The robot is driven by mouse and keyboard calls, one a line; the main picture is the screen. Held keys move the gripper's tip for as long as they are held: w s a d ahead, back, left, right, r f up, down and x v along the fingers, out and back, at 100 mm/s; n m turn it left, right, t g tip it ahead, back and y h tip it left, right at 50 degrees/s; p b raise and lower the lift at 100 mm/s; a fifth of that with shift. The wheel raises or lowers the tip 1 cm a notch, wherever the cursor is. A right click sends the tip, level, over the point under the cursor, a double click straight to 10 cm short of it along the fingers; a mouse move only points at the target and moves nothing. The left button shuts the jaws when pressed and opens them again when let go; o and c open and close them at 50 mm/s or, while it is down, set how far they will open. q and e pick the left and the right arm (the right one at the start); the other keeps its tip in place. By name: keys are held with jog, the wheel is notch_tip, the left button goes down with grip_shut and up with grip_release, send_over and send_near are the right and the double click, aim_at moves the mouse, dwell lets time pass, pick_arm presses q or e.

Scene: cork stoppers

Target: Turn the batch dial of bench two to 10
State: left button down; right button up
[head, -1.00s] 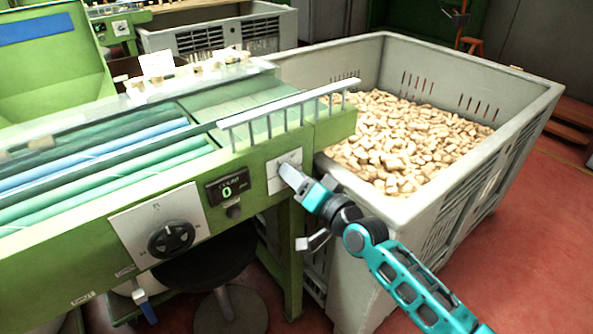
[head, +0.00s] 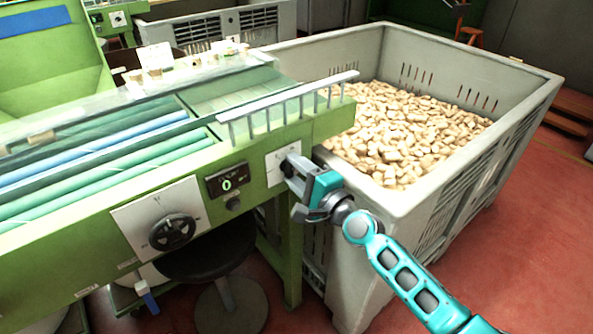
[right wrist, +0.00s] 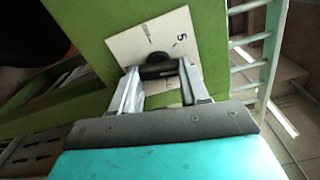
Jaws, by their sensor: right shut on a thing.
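The small dial is a dark knob (right wrist: 156,70) on a white plate (head: 279,178) at the right end of the green bench front. My right gripper (right wrist: 158,69) is shut on the knob, one finger on each side. In the head view the gripper (head: 290,168) hides most of the knob, so its pointer setting cannot be read. My left gripper is not in view.
A counter display (head: 227,183) reading 0 and a larger black dial (head: 172,232) sit left on the bench front. A metal rail (head: 290,97) runs above the plate. A big grey crate of corks (head: 455,180) stands close on the right. A stool (head: 208,258) is below.

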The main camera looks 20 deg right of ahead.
jog(key=m, duration=0.3)
jog(key=shift+m, duration=0.3)
dwell(0.3)
jog(key=o, duration=1.1)
jog(key=shift+c, duration=0.2)
jog(key=shift+f, duration=0.1)
jog(key=b+v, duration=0.1)
jog(key=v, duration=1.2)
jog(key=shift+a, duration=0.15)
